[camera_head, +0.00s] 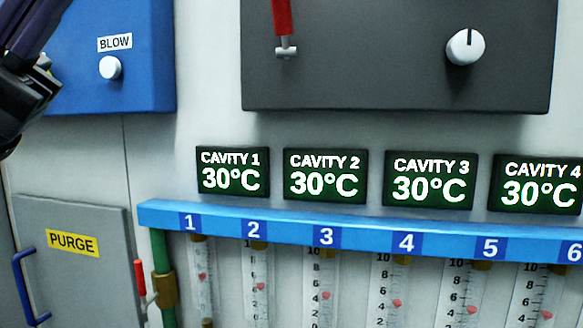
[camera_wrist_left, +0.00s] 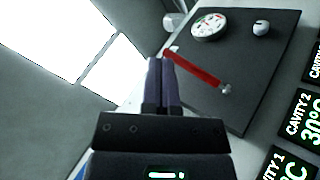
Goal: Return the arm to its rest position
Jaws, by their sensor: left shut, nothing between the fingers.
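My left arm comes in at the upper left edge of the head view, in front of the blue panel; its black wrist part shows there, but the fingertips are out of that frame. In the left wrist view my left gripper (camera_wrist_left: 161,62) has its two dark fingers together, with nothing between them. It appears in front of a grey wall, left of the red lever (camera_wrist_left: 197,69) on the dark panel (camera_wrist_left: 245,60). I cannot tell the gap between fingers and lever. The red lever (camera_head: 282,20) also shows at the top of the head view. My right gripper is in neither view.
A blue box (camera_head: 140,50) with a white BLOW button (camera_head: 110,67) is close to my left arm. A PURGE door (camera_head: 75,280) with a blue handle (camera_head: 30,287) is below. Cavity displays (camera_head: 233,172) and flow tubes under a blue rail (camera_head: 365,232) line the wall.

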